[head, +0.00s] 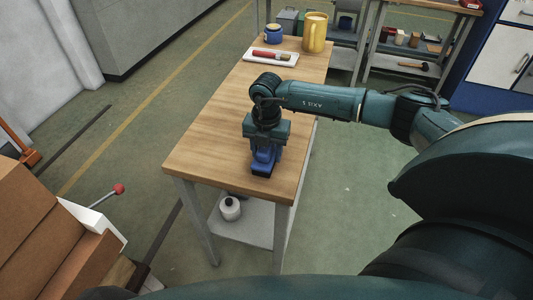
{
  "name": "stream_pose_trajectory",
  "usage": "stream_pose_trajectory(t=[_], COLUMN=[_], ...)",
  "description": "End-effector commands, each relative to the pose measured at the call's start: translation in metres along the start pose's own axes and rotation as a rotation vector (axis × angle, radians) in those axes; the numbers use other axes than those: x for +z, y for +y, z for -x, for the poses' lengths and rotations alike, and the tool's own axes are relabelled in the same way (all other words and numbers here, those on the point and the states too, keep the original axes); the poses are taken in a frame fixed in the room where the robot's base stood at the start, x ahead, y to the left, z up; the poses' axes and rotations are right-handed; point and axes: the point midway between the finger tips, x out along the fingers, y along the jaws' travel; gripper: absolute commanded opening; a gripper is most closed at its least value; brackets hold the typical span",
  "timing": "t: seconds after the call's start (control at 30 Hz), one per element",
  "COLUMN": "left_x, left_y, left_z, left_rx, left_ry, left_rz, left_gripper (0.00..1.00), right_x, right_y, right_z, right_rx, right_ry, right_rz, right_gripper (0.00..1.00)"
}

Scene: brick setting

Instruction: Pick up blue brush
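A blue item with a dark end, which looks like the blue brush (265,169), is at the near part of the wooden table top. My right gripper (266,150) comes in from the right and points down directly over it. The gripper hides the item's upper part and its own fingertips, so I cannot tell whether the fingers are open or shut on it, or whether they touch it. My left gripper is not in view.
Brown boxes (45,225) are at the left. The table's left half is clear.

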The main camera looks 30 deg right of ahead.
Motion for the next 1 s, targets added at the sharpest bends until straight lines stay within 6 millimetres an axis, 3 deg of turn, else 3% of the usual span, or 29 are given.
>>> stream_pose_trajectory(t=[0.3,0.57,0.67,1.0], left_x=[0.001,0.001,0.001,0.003], left_y=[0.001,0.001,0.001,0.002], left_z=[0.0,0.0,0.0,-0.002], left_rx=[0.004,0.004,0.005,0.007], left_ry=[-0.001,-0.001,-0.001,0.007], left_rz=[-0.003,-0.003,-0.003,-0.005], left_gripper=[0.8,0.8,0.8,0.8], right_x=[0.0,0.001,0.001,0.001], right_y=[0.0,0.0,0.001,0.001], right_z=[0.0,0.003,0.013,0.079], right_rx=[0.0,0.002,0.005,0.005], right_ry=[0.0,-0.001,-0.002,-0.003], right_rz=[0.0,0.0,0.0,0.0], right_gripper=[0.23,0.22,0.22,0.22])
